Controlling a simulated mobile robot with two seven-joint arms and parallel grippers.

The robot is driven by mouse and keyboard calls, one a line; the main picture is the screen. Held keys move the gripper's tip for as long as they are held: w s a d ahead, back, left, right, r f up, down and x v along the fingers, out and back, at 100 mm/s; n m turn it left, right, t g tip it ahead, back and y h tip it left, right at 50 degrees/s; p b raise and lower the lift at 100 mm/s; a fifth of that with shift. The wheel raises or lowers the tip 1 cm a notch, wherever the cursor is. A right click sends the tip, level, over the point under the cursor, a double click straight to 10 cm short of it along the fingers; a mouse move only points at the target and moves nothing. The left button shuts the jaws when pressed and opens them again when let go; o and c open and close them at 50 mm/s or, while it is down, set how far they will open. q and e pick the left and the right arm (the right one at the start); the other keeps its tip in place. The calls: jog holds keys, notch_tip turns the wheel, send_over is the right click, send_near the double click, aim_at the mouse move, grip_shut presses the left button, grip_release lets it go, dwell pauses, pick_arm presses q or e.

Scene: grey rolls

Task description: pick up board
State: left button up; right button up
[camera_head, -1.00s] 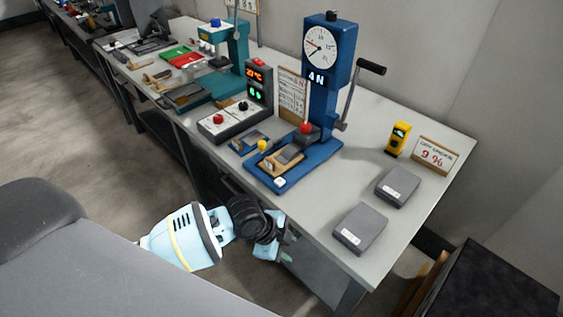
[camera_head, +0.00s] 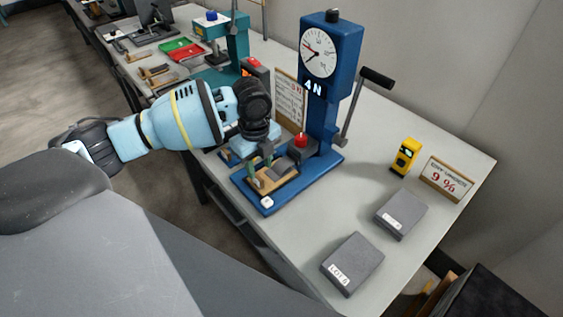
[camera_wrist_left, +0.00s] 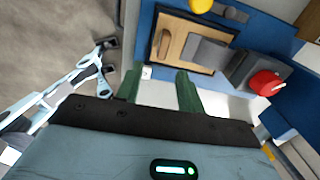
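The board is a tan wooden plate (camera_head: 268,186) with a grey block on it. It lies on the blue base of the press (camera_head: 322,95), and the arm partly hides it in the head view. My left gripper (camera_head: 260,165) is over the press base, close to the board. Its two green fingers (camera_wrist_left: 158,90) are apart with nothing between them. My right gripper is not in view.
A red knob (camera_wrist_left: 266,83) stands beside the board, and the press lever (camera_head: 375,78) sticks out to the right. Two grey boxes (camera_head: 352,264) (camera_head: 402,214), a yellow meter (camera_head: 405,157) and a 9 % sign (camera_head: 447,179) stand on the right of the table.

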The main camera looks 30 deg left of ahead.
aim_at(258, 176)
pick_arm(q)
jog(key=shift+w+a+r, duration=0.35)
jog(key=shift+w+a, duration=0.05)
jog(key=shift+w, duration=0.15)
jog(key=shift+s, duration=0.45)
jog(key=shift+s+f, duration=0.1)
jog(key=shift+f, duration=0.85)
jog(key=shift+w+f, duration=0.2)
jog(key=shift+f, duration=0.25)
jog(key=f, duration=0.4)
jog(key=shift+w+a+f, duration=0.2)
jog(key=shift+a+f, duration=0.1)
jog(key=shift+f, duration=0.1)
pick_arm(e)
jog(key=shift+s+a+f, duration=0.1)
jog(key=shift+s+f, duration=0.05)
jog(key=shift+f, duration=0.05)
